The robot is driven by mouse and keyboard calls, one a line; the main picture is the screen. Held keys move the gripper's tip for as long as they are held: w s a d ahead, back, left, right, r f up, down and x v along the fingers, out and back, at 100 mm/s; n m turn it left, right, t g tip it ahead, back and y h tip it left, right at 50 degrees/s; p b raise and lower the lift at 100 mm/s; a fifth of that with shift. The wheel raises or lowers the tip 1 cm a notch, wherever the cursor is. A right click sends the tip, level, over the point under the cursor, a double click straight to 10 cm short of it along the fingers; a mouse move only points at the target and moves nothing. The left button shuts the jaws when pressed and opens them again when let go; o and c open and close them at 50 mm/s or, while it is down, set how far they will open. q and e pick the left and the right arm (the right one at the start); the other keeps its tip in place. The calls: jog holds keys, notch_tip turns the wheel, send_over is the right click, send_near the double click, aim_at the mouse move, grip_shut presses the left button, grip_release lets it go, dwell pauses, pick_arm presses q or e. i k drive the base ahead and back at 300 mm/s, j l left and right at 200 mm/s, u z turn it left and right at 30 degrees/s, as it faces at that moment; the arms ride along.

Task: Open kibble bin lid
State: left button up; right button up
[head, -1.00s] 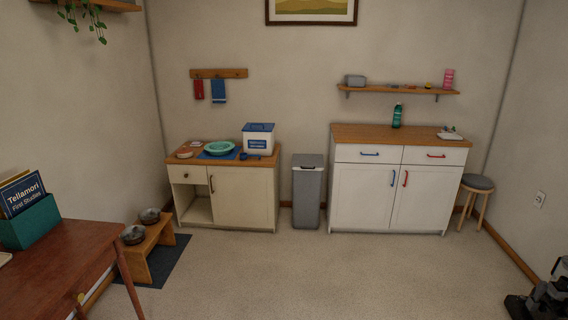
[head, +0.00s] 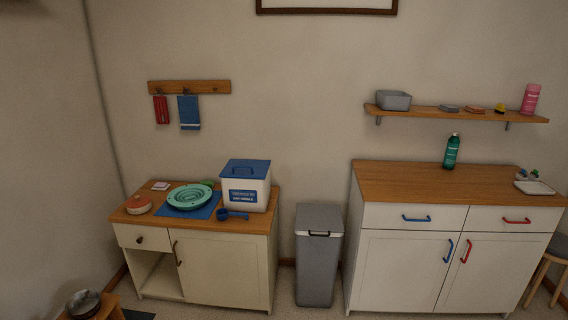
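The kibble bin (head: 238,193) is a white box with a blue label, standing at the back right of the small cream cabinet's wooden top. Its blue lid (head: 246,170) with a handle on top is on and looks closed. Neither of my grippers shows in the head view.
A blue scoop (head: 232,214) lies in front of the bin. A teal bowl (head: 190,197) rests on a blue mat to its left, with a round reddish container (head: 138,205) beyond. A grey trash can (head: 318,255) stands between the small cabinet and the white cabinet (head: 400,265).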

aim_at(246, 164)
jog(key=i+l+u, duration=0.1)
jog(key=i+u, duration=0.25)
jog(key=i, duration=0.2)
jog(key=i+l+u, duration=0.35)
jog(key=i, duration=0.2)
jog(key=i+l+u, duration=0.3)
jog(key=i, duration=0.2)
